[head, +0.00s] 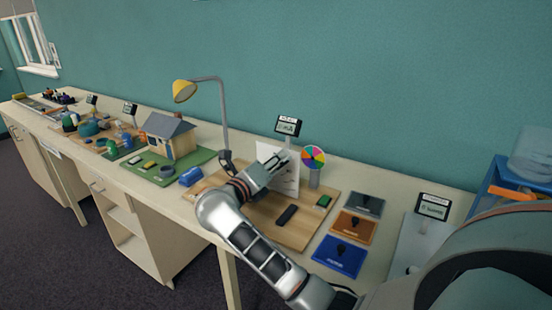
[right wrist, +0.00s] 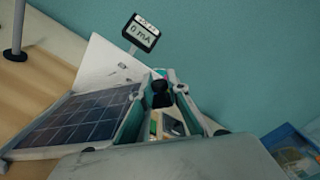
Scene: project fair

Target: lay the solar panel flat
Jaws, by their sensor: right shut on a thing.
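The solar panel (right wrist: 85,118) shows in the right wrist view as a dark blue grid of cells with a pale frame, left of the fingers. My right gripper (right wrist: 160,103) is shut on the panel's side, with a black knob-like part between the fingers. How the knob joins the panel is not clear. In the head view my right gripper (head: 276,162) is in front of a white upright board (head: 291,178), above the wooden base. There the panel's cells cannot be made out behind my gripper. A small meter (right wrist: 142,32) behind reads 0 mA. My left gripper is not in view.
A desk lamp (head: 222,115) stands left of my right gripper and a colour wheel (head: 313,157) to its right. A black block (head: 287,215) and a green block (head: 324,201) lie on the wooden base (head: 300,232). Knobbed plates, including a blue one (head: 338,258), lie to the right.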

